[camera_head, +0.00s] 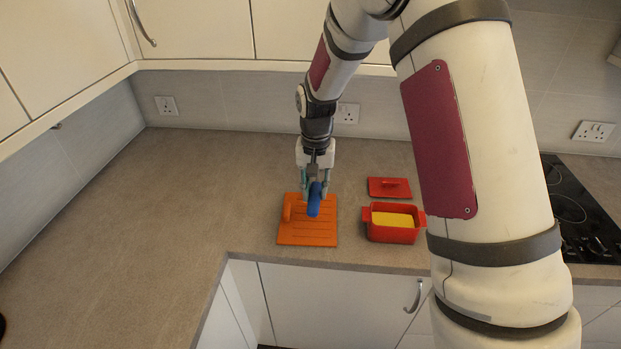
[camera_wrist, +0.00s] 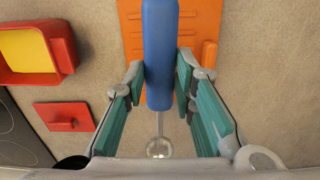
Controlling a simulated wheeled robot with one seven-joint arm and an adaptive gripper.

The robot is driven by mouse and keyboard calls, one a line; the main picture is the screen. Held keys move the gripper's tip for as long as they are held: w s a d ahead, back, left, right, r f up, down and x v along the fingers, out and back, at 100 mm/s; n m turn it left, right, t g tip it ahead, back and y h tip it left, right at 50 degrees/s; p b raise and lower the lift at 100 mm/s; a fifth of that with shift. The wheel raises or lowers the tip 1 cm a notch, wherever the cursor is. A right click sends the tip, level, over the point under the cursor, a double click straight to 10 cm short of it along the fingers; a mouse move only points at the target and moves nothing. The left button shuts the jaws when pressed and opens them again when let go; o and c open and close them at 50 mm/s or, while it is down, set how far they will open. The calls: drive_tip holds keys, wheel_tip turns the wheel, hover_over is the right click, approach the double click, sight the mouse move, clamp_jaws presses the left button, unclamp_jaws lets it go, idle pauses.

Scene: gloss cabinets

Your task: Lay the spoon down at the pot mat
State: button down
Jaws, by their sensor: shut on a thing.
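The spoon has a thick blue handle (camera_head: 314,207) and a thin metal stem ending in a round bowl. My gripper (camera_head: 314,187) is shut on the blue handle, which lies between its teal fingers. In the wrist view the handle (camera_wrist: 160,45) runs up between the fingertips (camera_wrist: 160,72), and the metal bowl (camera_wrist: 159,148) points back towards the palm. The orange pot mat (camera_head: 308,236) is a flat grooved slab on the counter. It shows behind the handle in the wrist view (camera_wrist: 203,22). The spoon is over the mat; whether it touches is unclear.
A red dish with yellow contents (camera_head: 369,221) stands just right of the mat, its red lid (camera_head: 389,187) lying behind it. A black hob (camera_head: 575,215) is farther right. The counter left of the mat is clear; wall cabinets (camera_head: 195,30) overhang the back.

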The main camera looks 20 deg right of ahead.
drive_tip(key=shift+r, duration=0.1)
drive_tip(key=shift+f+b, duration=1)
drive_tip(key=shift+f, duration=3.75)
drive_tip(key=c, duration=1.2)
unclamp_jaws()
drive_tip(key=shift+c, duration=0.2)
drive_tip(key=shift+o, duration=0.2)
drive_tip(key=o, duration=0.4)
drive_tip(key=shift+o, duration=0.2)
drive_tip(key=shift+r+p, duration=0.8)
drive_tip(key=shift+r, duration=2.7)
